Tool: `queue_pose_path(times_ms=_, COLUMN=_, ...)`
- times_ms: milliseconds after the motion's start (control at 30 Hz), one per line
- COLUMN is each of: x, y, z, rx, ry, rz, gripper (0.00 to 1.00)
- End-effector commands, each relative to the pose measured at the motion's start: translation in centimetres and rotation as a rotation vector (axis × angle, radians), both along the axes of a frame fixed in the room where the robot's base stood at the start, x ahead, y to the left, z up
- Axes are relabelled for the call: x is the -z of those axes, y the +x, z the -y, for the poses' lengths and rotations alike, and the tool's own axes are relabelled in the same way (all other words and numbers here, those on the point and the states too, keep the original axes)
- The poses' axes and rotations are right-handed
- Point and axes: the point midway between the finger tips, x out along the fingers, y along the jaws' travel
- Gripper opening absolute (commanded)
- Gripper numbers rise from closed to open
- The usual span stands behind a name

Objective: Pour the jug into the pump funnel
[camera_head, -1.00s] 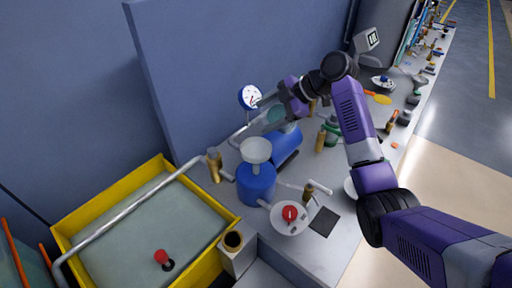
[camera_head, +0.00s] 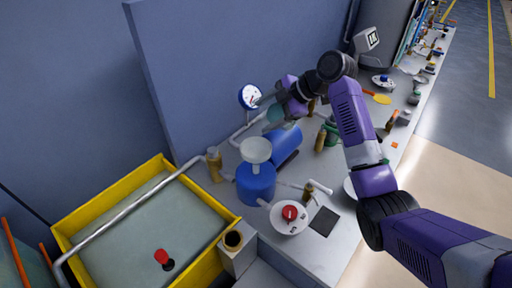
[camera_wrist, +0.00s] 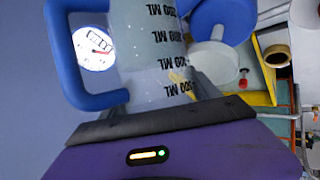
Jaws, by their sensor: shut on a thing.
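The jug (camera_wrist: 150,45) is a clear measuring vessel with black ML marks and a blue handle (camera_wrist: 60,50). My gripper (camera_head: 270,98) is shut on it, above the bench by the wall. In the head view the jug is hard to make out beside my gripper, so its tilt is unclear. The pale pump funnel (camera_head: 256,150) sits on the blue pump body (camera_head: 256,184), below and left of my gripper. No stream of liquid is visible.
A blue cylinder (camera_head: 286,145) lies right of the funnel. A yellow-rimmed tank (camera_head: 68,228) with a grey pipe is at left. A red button on a white disc (camera_head: 290,214) stands in front.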

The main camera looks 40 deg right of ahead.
Motion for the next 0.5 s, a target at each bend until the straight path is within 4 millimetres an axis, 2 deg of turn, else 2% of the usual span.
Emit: queue_pose_path(times_ms=500, x=-0.29, y=0.0, z=-0.16, rx=0.0, ry=-0.048, rz=0.012, gripper=0.04)
